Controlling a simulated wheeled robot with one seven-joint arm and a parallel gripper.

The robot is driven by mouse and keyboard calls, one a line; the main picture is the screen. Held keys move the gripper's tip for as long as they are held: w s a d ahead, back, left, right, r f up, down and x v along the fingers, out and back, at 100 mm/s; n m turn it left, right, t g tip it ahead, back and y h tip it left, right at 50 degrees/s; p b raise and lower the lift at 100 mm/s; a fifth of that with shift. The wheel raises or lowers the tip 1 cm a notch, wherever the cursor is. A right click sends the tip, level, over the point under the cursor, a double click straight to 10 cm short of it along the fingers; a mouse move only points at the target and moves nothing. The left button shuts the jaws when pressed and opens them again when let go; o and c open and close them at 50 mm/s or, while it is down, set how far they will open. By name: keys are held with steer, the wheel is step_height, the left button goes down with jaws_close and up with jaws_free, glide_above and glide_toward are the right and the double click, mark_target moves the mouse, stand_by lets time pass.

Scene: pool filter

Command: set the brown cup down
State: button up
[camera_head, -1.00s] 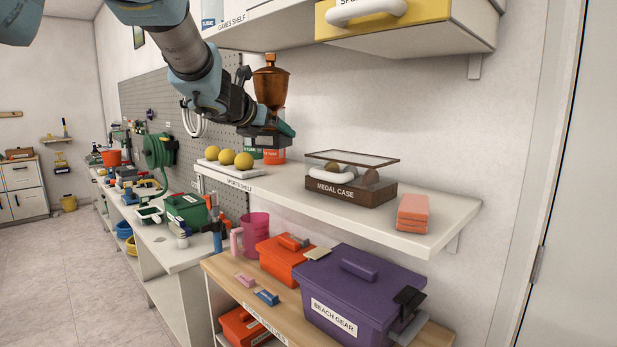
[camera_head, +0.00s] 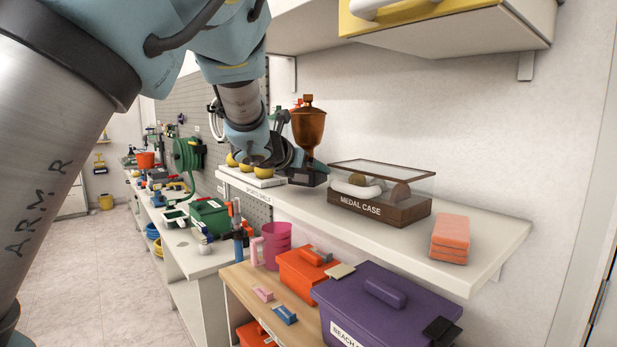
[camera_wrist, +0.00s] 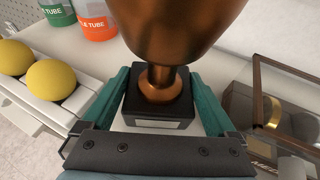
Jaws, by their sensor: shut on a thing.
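The brown cup (camera_head: 308,125) is a bronze trophy-like cup with a lid and a black square base. It stands upright at the sports shelf (camera_head: 450,262), between the yellow balls and the medal case. My gripper (camera_head: 305,172) is shut on the cup low down, with its fingers on both sides of the black base. In the wrist view the cup's bowl (camera_wrist: 180,30) fills the top middle, and the green fingers flank its base (camera_wrist: 158,108). I cannot tell whether the base touches the shelf.
The medal case (camera_head: 375,205) with a glass lid is close to the right of the cup. Yellow balls (camera_wrist: 50,80) on a white rack are to the left. Two tubes (camera_wrist: 95,18) stand behind. An orange block stack (camera_head: 450,238) is farther right. A drawer (camera_head: 440,20) hangs above.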

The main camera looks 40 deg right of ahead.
steer(key=shift+f, duration=0.95)
steer(key=o, duration=1)
steer(key=shift+f, duration=0.15)
steer(key=b+v, duration=0.3)
steer(key=v, duration=0.9)
